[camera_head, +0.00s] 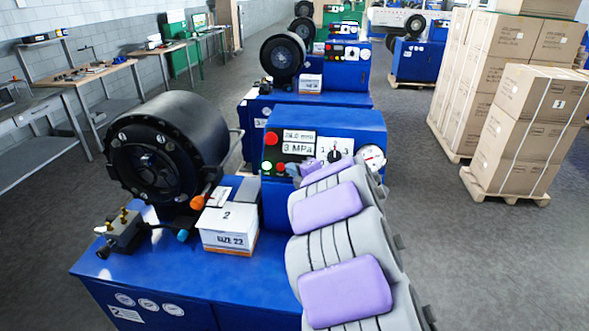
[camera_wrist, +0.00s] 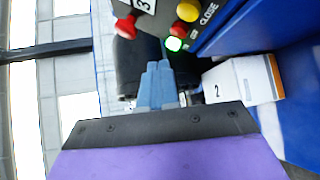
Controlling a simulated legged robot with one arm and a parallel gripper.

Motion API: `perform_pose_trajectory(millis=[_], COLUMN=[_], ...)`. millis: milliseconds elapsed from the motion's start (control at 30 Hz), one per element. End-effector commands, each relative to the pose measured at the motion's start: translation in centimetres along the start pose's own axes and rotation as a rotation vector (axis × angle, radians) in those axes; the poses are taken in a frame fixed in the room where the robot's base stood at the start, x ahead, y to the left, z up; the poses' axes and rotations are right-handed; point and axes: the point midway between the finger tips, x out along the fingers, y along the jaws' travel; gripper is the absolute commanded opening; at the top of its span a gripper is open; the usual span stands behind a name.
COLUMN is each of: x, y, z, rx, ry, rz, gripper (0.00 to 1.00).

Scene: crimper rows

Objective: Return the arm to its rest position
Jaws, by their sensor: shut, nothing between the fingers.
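My arm (camera_head: 350,283), grey with purple pads, reaches from the bottom right of the head view to the front of the blue control panel. My gripper (camera_head: 291,169) is at the panel's lower edge, close to its lit green button (camera_head: 266,167) and small red button (camera_head: 281,167). In the wrist view the blue-grey fingers of my gripper (camera_wrist: 158,72) are together with nothing between them. Their tips point at the panel, near the lit green button (camera_wrist: 174,44); I cannot tell if they touch it.
The black crimper head (camera_head: 170,150) stands left of the panel on a blue base (camera_head: 150,285). A white box marked 2 (camera_head: 229,228) sits on the base, close to my gripper. Pallets of cartons (camera_head: 525,125) stand at the right. Grey floor (camera_head: 440,240) right of my arm is clear.

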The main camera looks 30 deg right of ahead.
Motion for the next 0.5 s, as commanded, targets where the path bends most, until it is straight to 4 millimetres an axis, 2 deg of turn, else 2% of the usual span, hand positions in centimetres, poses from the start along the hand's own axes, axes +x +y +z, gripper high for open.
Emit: perform_pose_trajectory(millis=[333,500], x=[-0.1,-1.2], y=[0.1,1.3], z=[0.1,1.5], rx=[0.004,0.076], ry=[-0.009,-0.134], rz=[-0.003,-0.043], gripper=[0.00,0.00])
